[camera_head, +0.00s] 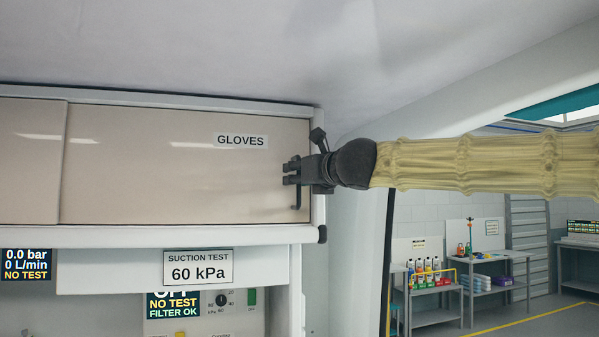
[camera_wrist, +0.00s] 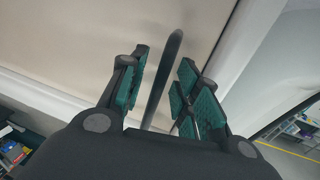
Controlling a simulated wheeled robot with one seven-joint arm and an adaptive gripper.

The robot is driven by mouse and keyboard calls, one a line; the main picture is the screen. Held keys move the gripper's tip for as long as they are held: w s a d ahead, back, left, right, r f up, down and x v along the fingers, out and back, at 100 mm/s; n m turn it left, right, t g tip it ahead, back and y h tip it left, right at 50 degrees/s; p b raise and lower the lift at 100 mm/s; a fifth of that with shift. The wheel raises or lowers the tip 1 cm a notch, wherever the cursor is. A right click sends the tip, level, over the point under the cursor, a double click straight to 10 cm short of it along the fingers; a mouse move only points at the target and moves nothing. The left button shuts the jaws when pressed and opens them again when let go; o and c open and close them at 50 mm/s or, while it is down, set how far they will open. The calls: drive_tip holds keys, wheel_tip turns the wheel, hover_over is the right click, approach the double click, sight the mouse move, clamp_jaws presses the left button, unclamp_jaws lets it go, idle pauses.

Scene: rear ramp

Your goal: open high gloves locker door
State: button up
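The gloves locker door (camera_head: 170,175) is a beige panel with a GLOVES label (camera_head: 240,141), high on the wall in the head view. It is closed as far as I can see, its right edge against the cabinet's right frame. A dark bar handle (camera_head: 299,203) stands near that edge. My gripper (camera_head: 290,173) is at the handle, reaching in from the right. In the wrist view the handle (camera_wrist: 161,82) rises between the green-padded fingers of my gripper (camera_wrist: 165,60). The fingers are apart, with gaps visible on both sides of the handle.
Another beige panel (camera_head: 30,160) adjoins the door's left side. A white ledge (camera_head: 150,236) runs below, above a SUCTION TEST sign (camera_head: 198,267) and control panels. The white ceiling (camera_head: 250,45) is close above. Workbenches (camera_head: 435,292) stand far off at the lower right.

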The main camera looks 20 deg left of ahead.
clamp_jaws()
idle(0.3)
